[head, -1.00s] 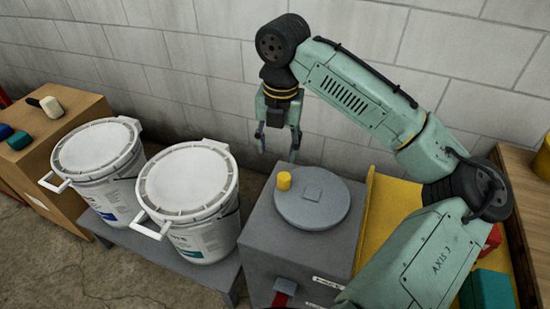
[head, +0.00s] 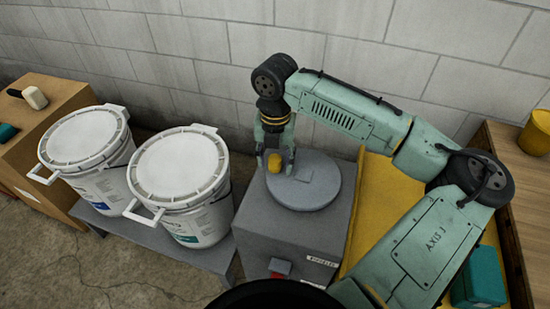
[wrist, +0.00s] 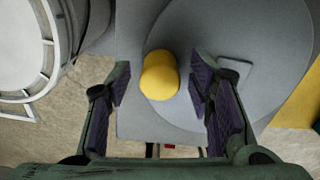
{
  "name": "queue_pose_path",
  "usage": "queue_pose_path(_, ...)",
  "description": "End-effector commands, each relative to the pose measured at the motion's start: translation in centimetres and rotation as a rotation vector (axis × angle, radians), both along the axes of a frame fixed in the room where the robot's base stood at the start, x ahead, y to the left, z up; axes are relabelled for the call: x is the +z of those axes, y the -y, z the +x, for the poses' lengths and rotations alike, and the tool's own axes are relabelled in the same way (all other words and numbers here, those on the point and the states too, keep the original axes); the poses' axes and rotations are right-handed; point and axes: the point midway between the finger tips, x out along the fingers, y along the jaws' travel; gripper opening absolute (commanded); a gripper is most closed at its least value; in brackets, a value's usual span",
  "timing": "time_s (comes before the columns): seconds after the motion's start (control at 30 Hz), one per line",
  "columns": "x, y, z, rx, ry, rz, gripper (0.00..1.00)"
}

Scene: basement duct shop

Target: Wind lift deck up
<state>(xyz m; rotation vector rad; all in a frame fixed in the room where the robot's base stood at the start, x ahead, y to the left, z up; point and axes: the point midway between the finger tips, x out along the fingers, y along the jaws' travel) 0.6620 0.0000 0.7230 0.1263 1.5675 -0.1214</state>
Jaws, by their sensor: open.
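A grey box-shaped housing (head: 285,240) carries a round grey disc (head: 318,192) on its top, with a yellow knob (head: 275,162) standing near the disc's rim. My gripper (head: 275,165) is over the knob, fingers pointing down. In the wrist view the yellow knob (wrist: 160,75) lies between the two open fingers of my gripper (wrist: 160,88), with a gap on both sides. A red part (head: 280,267) shows on the housing's front, with a small label beside it. I cannot tell which part is the lift deck.
Two white lidded buckets (head: 180,165) stand on a low grey bench (head: 130,225) to the left. A wooden box (head: 45,130) with a mallet (head: 33,97) is at far left. A yellow panel (head: 370,200) and teal box (head: 480,275) lie right. A block wall closes the back.

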Motion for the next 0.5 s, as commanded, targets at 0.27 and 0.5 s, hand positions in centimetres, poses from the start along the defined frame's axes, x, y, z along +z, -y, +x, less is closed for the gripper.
queue_pose_path(0.27,0.0,0.0,0.0,0.0,0.0,0.0,0.43)
queue_pose_path(0.5,0.02,0.0,0.01,0.0,0.0,0.0,0.27)
